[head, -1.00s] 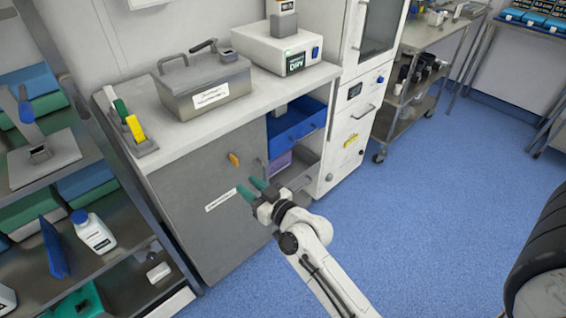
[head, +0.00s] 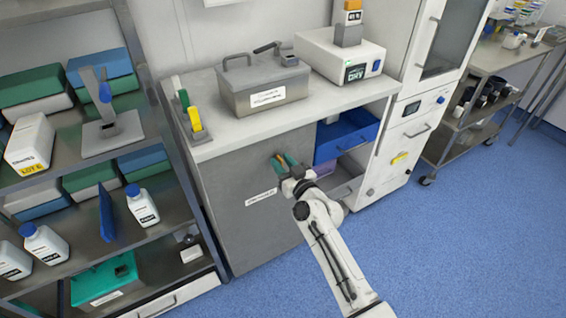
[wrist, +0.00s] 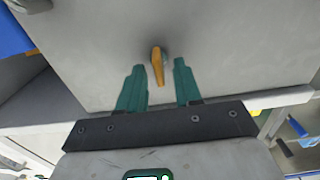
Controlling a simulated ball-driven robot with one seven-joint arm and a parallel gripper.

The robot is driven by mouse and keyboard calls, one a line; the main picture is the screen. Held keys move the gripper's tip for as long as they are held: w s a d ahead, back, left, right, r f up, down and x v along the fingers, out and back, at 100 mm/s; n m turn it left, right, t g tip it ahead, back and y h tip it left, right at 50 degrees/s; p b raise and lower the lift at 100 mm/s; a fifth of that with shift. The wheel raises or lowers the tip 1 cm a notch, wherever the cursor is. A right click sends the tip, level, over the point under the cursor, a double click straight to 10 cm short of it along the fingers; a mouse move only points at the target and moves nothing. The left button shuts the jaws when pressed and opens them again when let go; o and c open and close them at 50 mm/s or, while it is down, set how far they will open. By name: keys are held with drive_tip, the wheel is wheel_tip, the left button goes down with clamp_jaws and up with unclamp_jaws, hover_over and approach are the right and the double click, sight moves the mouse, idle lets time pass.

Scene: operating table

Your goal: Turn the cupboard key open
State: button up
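The cupboard (head: 245,195) has a grey door with a white label strip (head: 261,197). Its orange key (wrist: 157,66) sticks out of the door in the wrist view. My gripper (wrist: 155,75) is open, with one green finger on each side of the key.
A blue open drawer (head: 345,135) and shelf space lie right of the door. A metal box (head: 262,87) and a white device (head: 340,57) stand on the counter above. A shelf rack with bottles (head: 142,205) stands at left. The blue floor (head: 430,245) at right is clear.

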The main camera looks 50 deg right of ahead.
drive_tip(key=shift+w, duration=0.1)
clamp_jaws()
drive_tip(key=shift+m, duration=0.4)
drive_tip(key=m, duration=1.1)
drive_tip(key=f+m, duration=0.1)
drive_tip(key=m, duration=0.5)
drive_tip(key=shift+d, duration=0.4)
drive_tip(key=shift+s, duration=0.2)
idle(0.4)
unclamp_jaws()
